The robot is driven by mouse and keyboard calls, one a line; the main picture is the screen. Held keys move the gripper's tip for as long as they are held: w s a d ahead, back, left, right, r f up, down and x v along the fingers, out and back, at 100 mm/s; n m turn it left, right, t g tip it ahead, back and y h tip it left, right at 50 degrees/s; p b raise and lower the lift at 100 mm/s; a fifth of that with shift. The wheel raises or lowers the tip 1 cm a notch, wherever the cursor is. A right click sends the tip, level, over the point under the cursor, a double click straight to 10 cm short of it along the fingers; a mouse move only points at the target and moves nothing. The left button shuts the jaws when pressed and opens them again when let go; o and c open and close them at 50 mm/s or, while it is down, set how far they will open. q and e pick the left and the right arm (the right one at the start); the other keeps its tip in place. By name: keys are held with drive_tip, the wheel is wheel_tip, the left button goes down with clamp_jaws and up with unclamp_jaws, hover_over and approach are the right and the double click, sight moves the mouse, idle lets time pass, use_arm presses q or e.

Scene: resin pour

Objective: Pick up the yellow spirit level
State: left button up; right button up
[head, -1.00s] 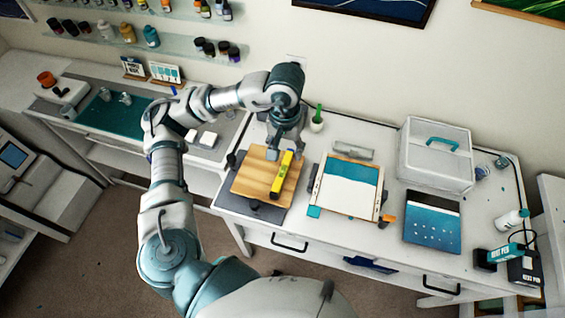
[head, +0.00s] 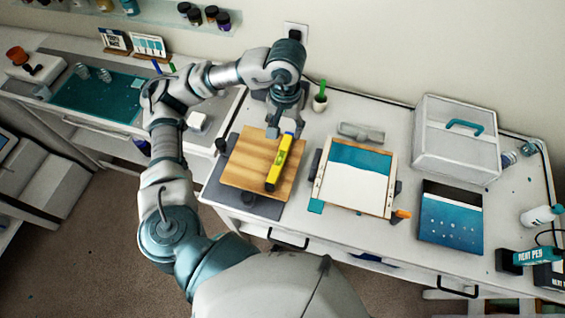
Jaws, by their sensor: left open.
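The yellow spirit level (head: 278,165) lies on a square wooden board (head: 245,160), near the board's right side. It runs from the board's far edge toward the near edge. My left gripper (head: 285,133) points down at the far end of the level, with its fingers apart. I cannot tell from this view whether the fingers touch the level or stay above it. The board rests on a dark grey mat (head: 222,198). My right gripper does not show.
A framed panel with white and teal (head: 355,190) lies to the right of the board. Further right are a white box with a teal handle (head: 460,135) and a dark blue panel (head: 450,222). The drawer table's front strip is clear.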

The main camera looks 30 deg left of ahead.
use_arm(q)
hover_over(280, 157)
drive_tip(key=f, duration=1.1)
drive_tip(key=shift+w+d+f+p, duration=0.1)
drive_tip(key=shift+d+f+p, duration=0.1)
drive_tip(key=shift+p, duration=0.15)
drive_tip(key=shift+d+f, duration=0.2)
drive_tip(key=shift+f, duration=0.3)
drive_tip(key=f, duration=0.3)
drive_tip(key=f+p, duration=0.1)
drive_tip(key=shift+a+f, duration=0.25)
drive_tip(key=shift+a, duration=0.1)
drive_tip(key=shift+a+f, duration=0.25)
drive_tip(key=shift+f, duration=0.05)
drive_tip(key=shift+d+r, duration=0.1)
drive_tip(key=shift+d, duration=0.15)
clamp_jaws()
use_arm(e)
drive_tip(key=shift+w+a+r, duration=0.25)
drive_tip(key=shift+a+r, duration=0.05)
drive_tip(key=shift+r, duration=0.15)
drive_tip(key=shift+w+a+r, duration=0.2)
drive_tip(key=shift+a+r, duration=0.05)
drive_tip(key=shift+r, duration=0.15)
